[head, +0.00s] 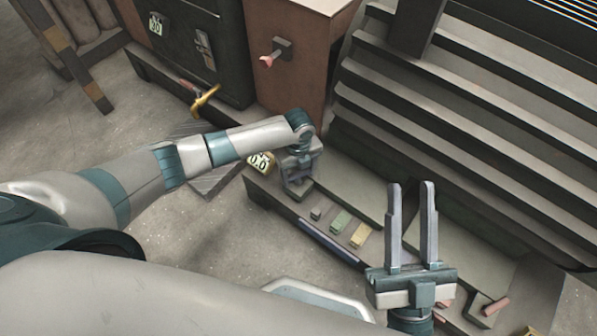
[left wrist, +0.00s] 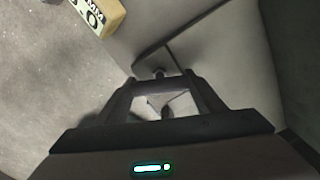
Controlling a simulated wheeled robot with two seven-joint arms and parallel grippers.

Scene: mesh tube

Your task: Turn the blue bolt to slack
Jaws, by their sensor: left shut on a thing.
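My left gripper (head: 296,193) reaches down at the left end of the low bench, beside a yellow gauge block (head: 260,161). In the left wrist view its fingers (left wrist: 160,78) are closed in around a small dark bolt-like piece (left wrist: 160,72) at the edge of a grey plate (left wrist: 185,45). Its colour is too dark to tell, so I cannot confirm that it is the blue bolt. The gauge block also shows in the left wrist view (left wrist: 98,14). My right gripper (head: 411,185) is open and empty, fingers pointing up, above the bench's right part.
Grey, green (head: 340,222) and yellow (head: 361,235) small blocks lie on the bench near a dark blue strip (head: 328,241). Stepped grey slats (head: 460,110) rise behind. A red-tipped lever (head: 268,61) juts from a brown cabinet (head: 290,85); a yellow handle (head: 205,99) is further left.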

